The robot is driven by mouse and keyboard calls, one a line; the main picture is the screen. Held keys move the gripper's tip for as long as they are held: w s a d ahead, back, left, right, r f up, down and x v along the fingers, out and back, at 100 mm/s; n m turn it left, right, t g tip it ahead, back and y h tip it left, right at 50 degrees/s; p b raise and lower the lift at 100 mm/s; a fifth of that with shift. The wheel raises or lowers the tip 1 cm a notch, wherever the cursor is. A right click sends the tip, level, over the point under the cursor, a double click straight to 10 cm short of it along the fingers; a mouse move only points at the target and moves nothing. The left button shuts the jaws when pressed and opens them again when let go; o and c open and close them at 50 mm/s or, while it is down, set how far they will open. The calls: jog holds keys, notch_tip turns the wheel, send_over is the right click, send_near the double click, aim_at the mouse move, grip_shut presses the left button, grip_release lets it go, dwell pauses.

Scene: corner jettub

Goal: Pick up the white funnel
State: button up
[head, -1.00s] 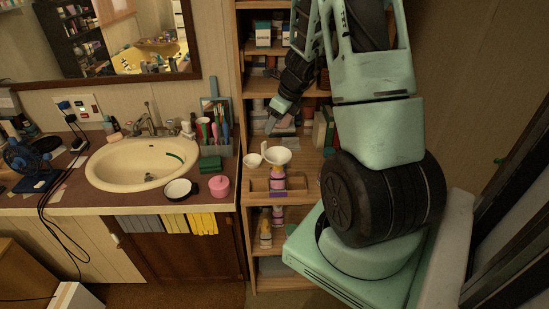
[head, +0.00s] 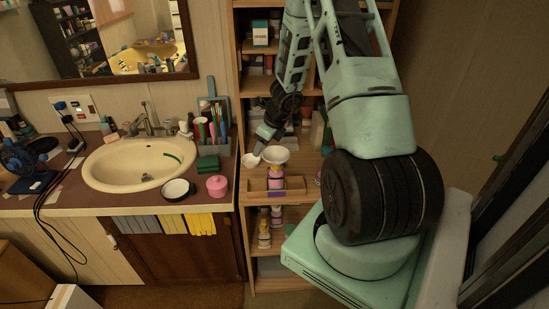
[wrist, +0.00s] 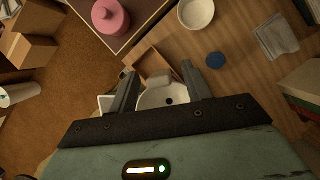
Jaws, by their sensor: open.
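The white funnel (head: 276,155) sits at the wooden shelf unit, just above a small wooden box. In the wrist view the funnel (wrist: 152,100) shows its round mouth with a dark hole, and a pale tab stands at its rim. My gripper (head: 263,140) is just above and left of the funnel in the head view. In the wrist view my gripper (wrist: 161,75) is open and empty, with one finger on each side of the funnel and its tab. I cannot tell whether the fingers touch it. The gripper body hides the funnel's near part.
A white bowl (head: 251,160) stands left of the funnel. The wooden box (head: 258,195) lies in front, with bottles below. A pink jar (head: 217,186) and black-rimmed dish (head: 178,190) are on the sink counter. A blue disc (wrist: 215,60) lies on bare shelf wood.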

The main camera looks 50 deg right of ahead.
jog(key=shift+c, duration=0.3)
jog(key=c, duration=1)
notch_tip(320, 180, up, 9)
jog(key=shift+f+p, duration=0.1)
jog(key=shift+p, duration=1)
jog(key=shift+r, duration=0.65)
jog(key=shift+o, duration=0.5)
